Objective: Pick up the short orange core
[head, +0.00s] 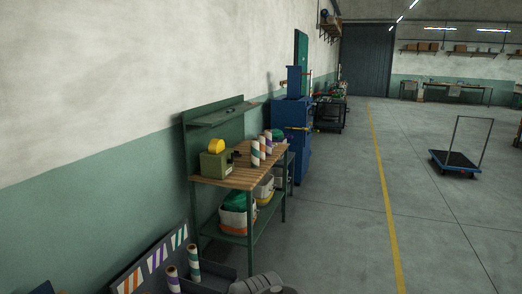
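A few upright white striped cores (255,153) stand on the wooden bench top against the left wall. They are small and partly overlap, and I cannot tell which of them, if any, is the short orange one. At the bottom left, a dark bin with a striped back panel (128,281) in orange, purple and green holds a purple-striped core (172,280) and a teal-striped core (194,264). My gripper's fingers do not show; a grey rounded part at the bottom edge looks like my arm.
The green workbench (249,215) carries an olive box with a yellow item (216,147); bins with green and white contents sit on its lower shelf. A blue cabinet (292,125) stands beyond. The floor to the right is open, with a blue trolley (455,160) farther off.

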